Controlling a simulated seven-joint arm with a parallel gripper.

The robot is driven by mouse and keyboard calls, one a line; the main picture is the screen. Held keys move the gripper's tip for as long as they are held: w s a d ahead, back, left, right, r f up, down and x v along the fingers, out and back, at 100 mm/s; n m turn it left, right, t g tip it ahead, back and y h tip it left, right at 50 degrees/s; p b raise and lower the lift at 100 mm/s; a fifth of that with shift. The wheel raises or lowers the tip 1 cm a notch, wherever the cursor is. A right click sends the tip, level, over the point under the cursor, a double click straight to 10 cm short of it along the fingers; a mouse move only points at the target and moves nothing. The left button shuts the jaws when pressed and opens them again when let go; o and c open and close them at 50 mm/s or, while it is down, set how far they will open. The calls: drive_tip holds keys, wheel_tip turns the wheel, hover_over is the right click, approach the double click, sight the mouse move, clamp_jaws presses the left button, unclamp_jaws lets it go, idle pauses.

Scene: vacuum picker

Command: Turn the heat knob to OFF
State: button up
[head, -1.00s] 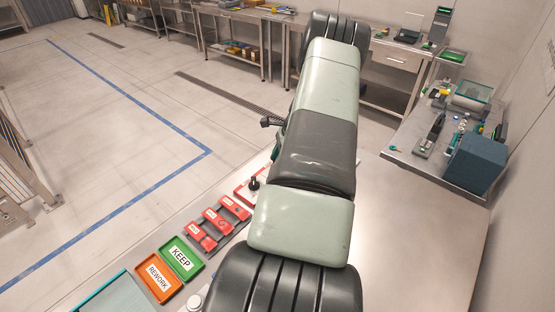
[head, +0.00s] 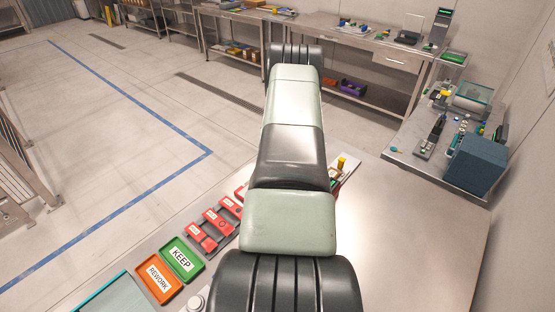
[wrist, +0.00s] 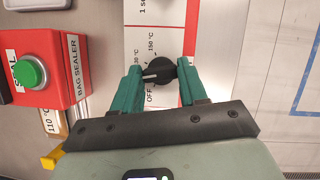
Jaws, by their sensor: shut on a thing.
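In the wrist view, the heat knob (wrist: 166,75) is black and round with a white pointer mark. It sits on a white panel (wrist: 152,22) with a red border. The labels 150 °C and OFF are printed beside the knob. The pointer points left in the picture, with OFF just below it. My gripper (wrist: 160,71) has green fingers, one on each side of the knob, and is shut on it. In the head view my arm hides the gripper and knob.
A red bag sealer box (wrist: 62,84) with a green button stands left of the knob. A 110 °C label (wrist: 52,120) and a yellow part (wrist: 52,158) are below it. In the head view, a green KEEP tray (head: 180,259) and an orange REWORK tray (head: 159,278) lie on the bench.

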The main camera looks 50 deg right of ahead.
drive_tip(key=n+g, duration=0.1)
drive_tip(key=n, duration=0.2)
drive_tip(key=n+h, duration=0.1)
drive_tip(key=n, duration=0.1)
drive_tip(key=shift+w+n+g, duration=0.15)
drive_tip(key=shift+n+g, duration=0.25)
drive_tip(key=n, duration=0.2)
drive_tip(key=n+g+h, duration=0.1)
drive_tip(key=n, duration=0.2)
drive_tip(key=shift+w+a+h, duration=0.1)
drive_tip(key=shift+a+h, duration=0.05)
drive_tip(key=shift+h, duration=0.15)
drive_tip(key=o, duration=1.1)
drive_tip(key=shift+c, duration=0.2)
drive_tip(key=v, duration=1.1)
drive_tip(key=shift+w, duration=0.15)
drive_tip(key=shift+a+f, duration=0.1)
